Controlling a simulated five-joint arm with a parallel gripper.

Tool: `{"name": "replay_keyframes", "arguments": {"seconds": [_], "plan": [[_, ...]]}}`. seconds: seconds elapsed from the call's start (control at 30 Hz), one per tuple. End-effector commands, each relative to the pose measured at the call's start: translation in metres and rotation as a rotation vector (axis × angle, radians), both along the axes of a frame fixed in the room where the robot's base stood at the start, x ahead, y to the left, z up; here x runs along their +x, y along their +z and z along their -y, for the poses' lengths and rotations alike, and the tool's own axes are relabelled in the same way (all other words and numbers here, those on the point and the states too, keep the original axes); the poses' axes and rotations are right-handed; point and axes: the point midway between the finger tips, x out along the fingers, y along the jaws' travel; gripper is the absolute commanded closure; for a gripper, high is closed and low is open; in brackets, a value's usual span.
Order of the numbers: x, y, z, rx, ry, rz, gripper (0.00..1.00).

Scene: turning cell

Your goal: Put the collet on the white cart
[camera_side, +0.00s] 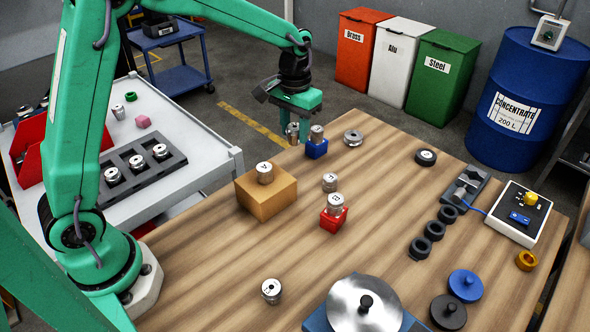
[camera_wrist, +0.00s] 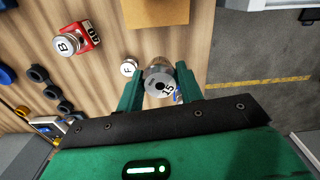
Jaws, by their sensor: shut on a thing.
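My gripper (camera_side: 293,123) is shut on a silver collet (camera_side: 293,133), which hangs below it near the table's back left edge. In the wrist view, a silver collet marked 15 (camera_wrist: 158,80) sits between the fingers of my gripper (camera_wrist: 160,86). A blue block (camera_side: 316,149) with another silver collet (camera_side: 317,133) on it stands just right of my gripper in the side view; a sliver of blue shows behind the fingers in the wrist view. The white cart (camera_side: 193,137) stands to the left, apart from the table.
On the table are a tan box (camera_side: 266,196) with a collet, a red block (camera_side: 333,222) with a collet, and loose collets.

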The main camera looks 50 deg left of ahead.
Motion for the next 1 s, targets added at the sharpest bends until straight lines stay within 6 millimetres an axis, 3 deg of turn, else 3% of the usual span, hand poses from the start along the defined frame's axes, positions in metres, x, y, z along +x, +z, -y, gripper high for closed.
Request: {"name": "replay_keyframes", "arguments": {"seconds": [0.03, 0.2, 0.5, 0.7, 1.0], "plan": [[-0.004, 0.002, -0.018, 0.000, 0.049, 0.001, 0.90], [-0.021, 0.003, -0.068, 0.000, 0.206, 0.000, 0.90], [-0.063, 0.005, -0.145, 0.000, 0.475, 0.001, 0.90], [-0.088, 0.006, -0.177, 0.000, 0.607, 0.001, 0.90], [-0.102, 0.005, -0.192, 0.000, 0.674, 0.001, 0.90]]}}
